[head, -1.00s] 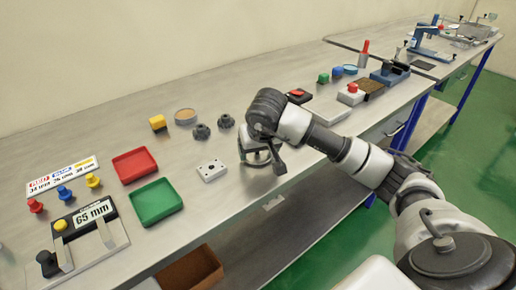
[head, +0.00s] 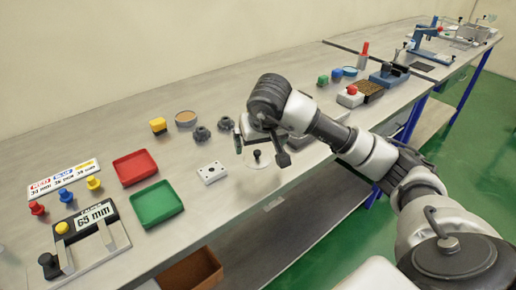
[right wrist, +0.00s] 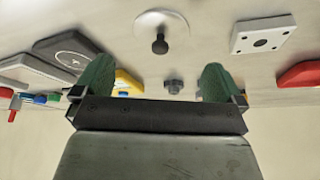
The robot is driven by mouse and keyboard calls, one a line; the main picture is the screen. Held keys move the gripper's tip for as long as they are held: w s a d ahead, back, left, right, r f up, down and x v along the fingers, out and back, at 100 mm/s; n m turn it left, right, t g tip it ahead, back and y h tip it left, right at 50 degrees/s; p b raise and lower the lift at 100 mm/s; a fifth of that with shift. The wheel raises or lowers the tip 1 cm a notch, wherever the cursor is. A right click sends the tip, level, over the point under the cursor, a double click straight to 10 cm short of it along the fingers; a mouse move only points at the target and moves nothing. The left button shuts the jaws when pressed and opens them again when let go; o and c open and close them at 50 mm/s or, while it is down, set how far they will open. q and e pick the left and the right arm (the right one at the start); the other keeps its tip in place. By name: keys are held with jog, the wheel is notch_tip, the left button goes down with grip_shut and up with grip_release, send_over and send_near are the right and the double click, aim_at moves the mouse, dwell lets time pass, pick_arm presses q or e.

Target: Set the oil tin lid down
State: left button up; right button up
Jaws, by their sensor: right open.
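A pale round lid (head: 258,160) with a black knob lies flat on the bench near its front edge. In the right wrist view the lid (right wrist: 178,22) shows at the top, with its knob in the middle. My right gripper (head: 250,142) is above the lid in the head view, partly hidden by its own wrist. In the right wrist view its two green fingers (right wrist: 157,82) stand wide apart with nothing between them, clear of the knob. My left gripper is out of view.
A metal plate with holes (head: 211,173) lies just left of the lid. Two dark knobs (head: 201,134) stand behind it. A red tray (head: 134,166) and a green tray (head: 156,203) are further left.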

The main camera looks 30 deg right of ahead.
jog(key=d+v, duration=0.1)
jog(key=v, duration=0.7)
jog(key=shift+a, duration=0.45)
